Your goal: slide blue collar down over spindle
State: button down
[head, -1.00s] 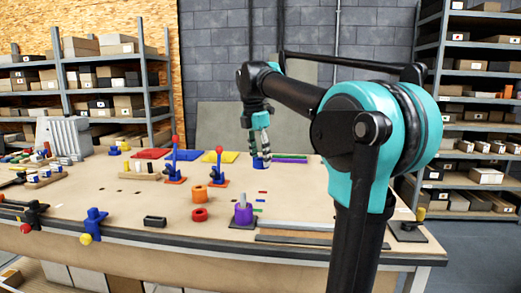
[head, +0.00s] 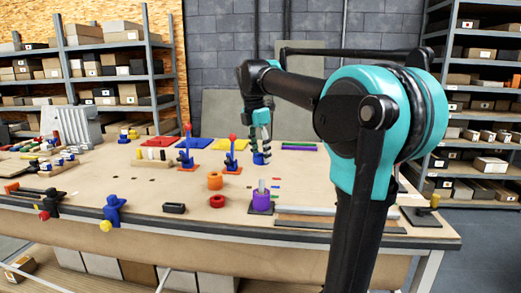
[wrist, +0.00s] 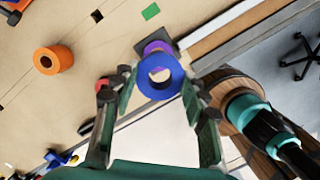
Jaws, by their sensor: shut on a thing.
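My gripper (head: 258,140) is shut on a blue collar (head: 260,158), held in the air above the bench. In the wrist view the blue collar (wrist: 144,84) sits between the two fingers with its hole facing the camera. The grey spindle (head: 262,185) stands upright near the front edge of the bench, with a purple collar (head: 262,203) around its lower part. The purple collar (wrist: 155,46) shows partly in the wrist view, just beyond the blue collar and partly hidden by it. The blue collar is apart from the spindle in the head view.
An orange ring (head: 215,181) and a red ring (head: 217,201) lie left of the spindle. A black block (head: 174,208) lies further left. Two red-topped posts (head: 232,150) stand behind. A grey strip (head: 305,212) runs along the front edge at right.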

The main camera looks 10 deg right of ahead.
send_over(261, 182)
jog(key=shift+w+f, duration=0.25)
jog(key=shift+f, duration=0.85)
jog(key=shift+w+f, duration=0.2)
jog(key=shift+f, duration=0.9)
jog(key=shift+f, duration=3.4)
jog(key=c, duration=0.7)
grip_release()
jog(key=shift+c, duration=0.2)
jog(key=r, duration=0.4)
jog(key=a+r, duration=0.1)
jog(key=r, duration=0.7)
jog(key=shift+s+a, duration=0.25)
jog(key=shift+s, duration=0.15)
jog(key=shift+s+f, duration=0.1)
